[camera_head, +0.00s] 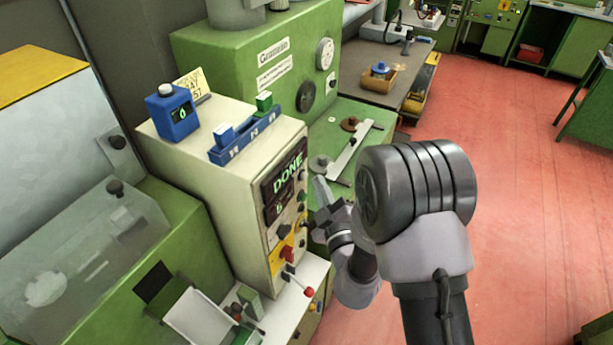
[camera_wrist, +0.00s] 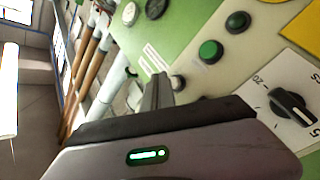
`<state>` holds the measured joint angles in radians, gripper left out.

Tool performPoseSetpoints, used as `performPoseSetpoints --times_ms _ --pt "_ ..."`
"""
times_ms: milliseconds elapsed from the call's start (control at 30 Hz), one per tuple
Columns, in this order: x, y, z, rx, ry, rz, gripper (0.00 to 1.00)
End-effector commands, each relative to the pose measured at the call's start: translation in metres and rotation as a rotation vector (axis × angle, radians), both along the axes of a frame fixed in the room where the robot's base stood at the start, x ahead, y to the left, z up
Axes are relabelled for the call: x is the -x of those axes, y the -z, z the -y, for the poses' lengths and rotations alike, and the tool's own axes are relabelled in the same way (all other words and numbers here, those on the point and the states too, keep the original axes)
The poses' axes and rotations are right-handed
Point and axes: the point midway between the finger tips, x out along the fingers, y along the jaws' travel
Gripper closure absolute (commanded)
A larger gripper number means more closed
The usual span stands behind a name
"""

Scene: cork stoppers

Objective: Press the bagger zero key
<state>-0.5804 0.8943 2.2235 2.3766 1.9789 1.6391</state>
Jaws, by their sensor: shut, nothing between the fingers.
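The bagger (camera_head: 215,165) is a cream cabinet with a control panel on its front; its display (camera_head: 287,172) reads "DONE". In the wrist view, the panel (camera_wrist: 228,75) carries a green button (camera_wrist: 210,50), a dark button (camera_wrist: 238,20) and a small pale grey button (camera_wrist: 178,83). No label that I can read marks the zero key, so I cannot tell which it is. My gripper (camera_head: 311,222) is shut and empty at the right edge of the panel. In the wrist view its fingertips (camera_wrist: 160,80) are beside the grey button; I cannot tell whether they touch it.
A black rotary knob (camera_wrist: 290,104) is on the panel at the right of the wrist view. Red-tipped levers (camera_head: 308,291) stick out below the panel. A blue device (camera_head: 171,112) and a blue rack (camera_head: 245,134) stand on top. Red floor (camera_head: 510,200) is open at right.

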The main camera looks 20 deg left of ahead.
Motion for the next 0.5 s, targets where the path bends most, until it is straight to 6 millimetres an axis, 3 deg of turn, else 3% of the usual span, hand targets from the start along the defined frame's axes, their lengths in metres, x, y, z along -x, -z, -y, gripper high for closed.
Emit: performPoseSetpoints --times_ms 500 --pt "-0.0006 -0.0001 -0.0083 0.0 0.0 0.0 1.0"
